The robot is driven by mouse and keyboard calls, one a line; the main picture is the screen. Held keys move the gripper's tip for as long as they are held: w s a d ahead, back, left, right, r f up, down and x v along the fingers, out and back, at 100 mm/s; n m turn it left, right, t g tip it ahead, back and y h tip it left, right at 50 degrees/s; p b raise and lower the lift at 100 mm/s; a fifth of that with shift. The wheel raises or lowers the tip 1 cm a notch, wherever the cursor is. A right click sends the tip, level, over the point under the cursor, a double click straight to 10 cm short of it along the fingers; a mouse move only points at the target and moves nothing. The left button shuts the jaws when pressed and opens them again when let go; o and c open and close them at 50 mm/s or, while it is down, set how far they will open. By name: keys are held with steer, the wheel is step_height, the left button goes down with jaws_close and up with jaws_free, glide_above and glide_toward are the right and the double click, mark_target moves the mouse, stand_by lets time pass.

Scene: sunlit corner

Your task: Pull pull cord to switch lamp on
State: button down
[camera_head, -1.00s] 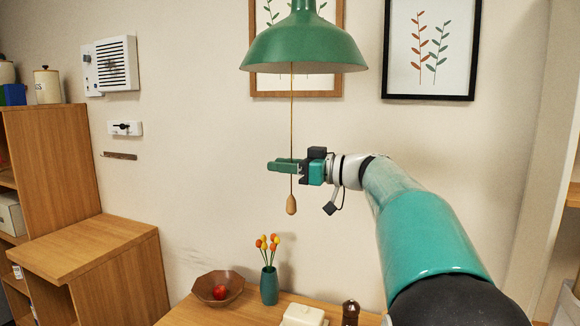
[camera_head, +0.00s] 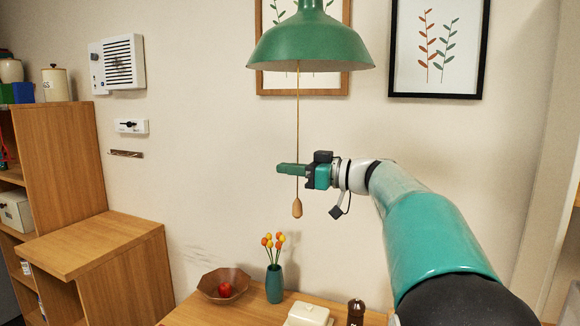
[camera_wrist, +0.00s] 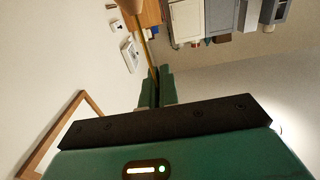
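The green lamp (camera_head: 310,42) hangs at top centre in the head view. Its thin pull cord (camera_head: 298,115) drops from under the shade to a wooden knob (camera_head: 297,208). My gripper (camera_head: 290,169) is at the cord a little above the knob. In the wrist view the two green fingers (camera_wrist: 157,88) are close together, with the cord (camera_wrist: 151,58) running into the narrow gap between them. The knob (camera_wrist: 131,5) shows at the top edge there. The lamp's bulb is hidden inside the shade, and I cannot tell whether it is lit.
Below stands a wooden table (camera_head: 250,312) with a bowl (camera_head: 224,285) holding a red fruit, a flower vase (camera_head: 274,284), a white dish (camera_head: 308,315) and a dark mill (camera_head: 356,312). Framed pictures hang behind. Wooden shelving (camera_head: 62,160) is at left. Air around my gripper is clear.

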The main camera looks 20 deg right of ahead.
steer(key=shift+f, duration=0.6)
steer(key=c, duration=1.6)
jaws_free()
steer(key=v, duration=1.4)
steer(key=s+a+f+m+g+h, duration=0.2)
steer(key=s+a+f+m+g, duration=0.15)
steer(key=a+f, duration=0.4)
steer(key=s+a+f+m+g+h, duration=0.25)
steer(key=s+a+f, duration=0.2)
steer(key=a, duration=0.55)
steer(key=s+a+f+m+h, duration=0.1)
steer(key=s+f+h, duration=0.1)
steer(key=s+f, duration=0.2)
steer(key=s+a+f+m+h, duration=0.1)
steer(key=s+f+h, duration=0.2)
steer(key=s+f, duration=0.2)
steer(key=s+a+f+m+g+h, duration=0.1)
steer(key=s+f+h, duration=0.2)
steer(key=s+f, duration=0.2)
steer(key=shift+a+f, duration=0.4)
steer(key=shift+f, duration=0.2)
